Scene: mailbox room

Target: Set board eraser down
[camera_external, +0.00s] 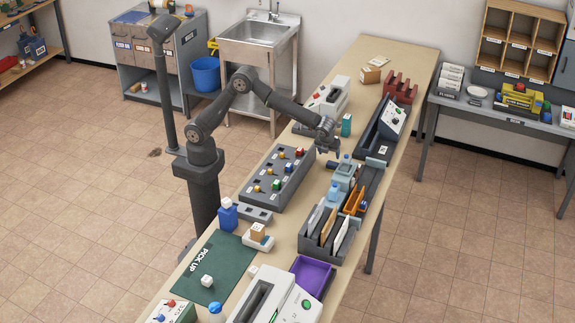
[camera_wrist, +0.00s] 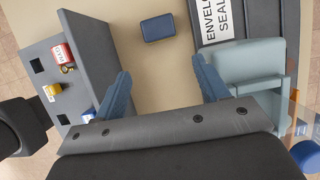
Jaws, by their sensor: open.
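The board eraser appears to be the small dark blue block (camera_wrist: 157,28) with a lighter rim, lying flat on the beige tabletop in the wrist view. In the outside view a small blue shape (camera_external: 332,164) just below my gripper looks like the same block. My gripper (camera_wrist: 160,76) is open, with its two blue fingers wide apart and nothing between them. The block is beyond the fingertips in the wrist view, roughly centred between them and not touching either. In the outside view my gripper (camera_external: 330,151) hangs low over the middle of the bench.
A grey panel box (camera_external: 278,180) with coloured pieces stands left of my gripper. A pale teal device (camera_wrist: 244,65) is close to the right finger, beside the dark labelled envelope sealer (camera_wrist: 236,22). An organiser (camera_external: 327,243) with envelopes stands nearer the front. Bare tabletop surrounds the block.

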